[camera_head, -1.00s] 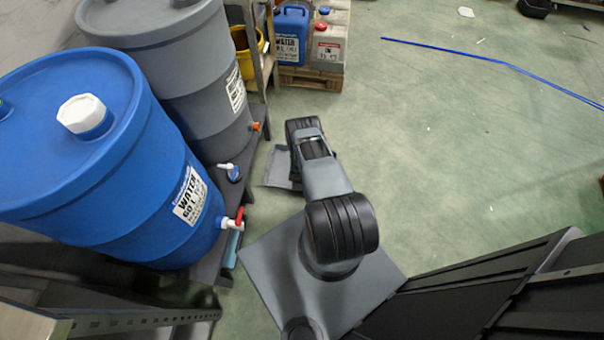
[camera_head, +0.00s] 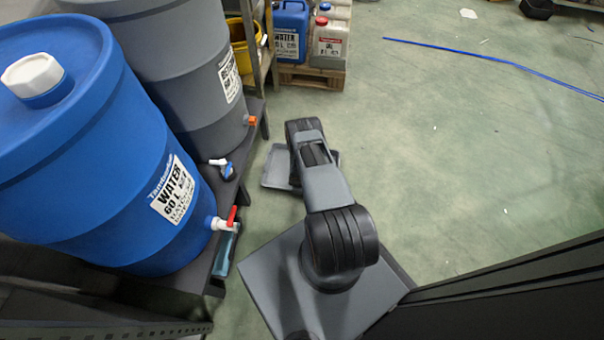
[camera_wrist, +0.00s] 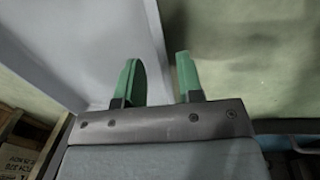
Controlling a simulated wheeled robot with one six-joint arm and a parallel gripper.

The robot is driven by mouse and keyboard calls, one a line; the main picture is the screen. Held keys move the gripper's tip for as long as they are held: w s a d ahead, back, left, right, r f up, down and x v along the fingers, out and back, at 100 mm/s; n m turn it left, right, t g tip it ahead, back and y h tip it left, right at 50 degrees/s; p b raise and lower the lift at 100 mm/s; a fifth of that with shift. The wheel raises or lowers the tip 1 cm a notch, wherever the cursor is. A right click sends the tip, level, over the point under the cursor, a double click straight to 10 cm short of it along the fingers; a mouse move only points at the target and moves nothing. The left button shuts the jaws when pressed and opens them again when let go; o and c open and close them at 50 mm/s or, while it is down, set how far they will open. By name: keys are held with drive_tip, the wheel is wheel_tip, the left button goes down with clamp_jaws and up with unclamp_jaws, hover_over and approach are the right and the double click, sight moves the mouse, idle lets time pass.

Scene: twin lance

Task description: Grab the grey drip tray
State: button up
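The grey drip tray (camera_head: 274,167) lies on the floor beside the drum stand, partly hidden under my arm, with a bit showing on the arm's right side. In the wrist view the tray (camera_wrist: 85,45) fills the upper left as a pale grey surface. My gripper (camera_wrist: 158,65) has two green fingers spread apart. The tray's edge runs down between them, with the left finger over the tray side and the right finger over the floor side. I cannot tell whether either finger touches it. The head view hides the fingertips.
A blue water drum (camera_head: 120,150) and a grey drum (camera_head: 185,70) stand on a dark stand at the left, with taps sticking out. Canisters sit on a wooden pallet (camera_head: 312,76) behind. A blue strip (camera_head: 480,62) lies on the floor.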

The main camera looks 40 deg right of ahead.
drive_tip(key=shift+w+d+f+b, duration=0.1)
drive_tip(key=shift+w+f+b, duration=0.05)
drive_tip(key=shift+f+b, duration=0.8)
drive_tip(key=shift+w+d+f+b, duration=0.1)
drive_tip(key=shift+f+b, duration=0.7)
drive_tip(key=shift+b, duration=0.15)
clamp_jaws()
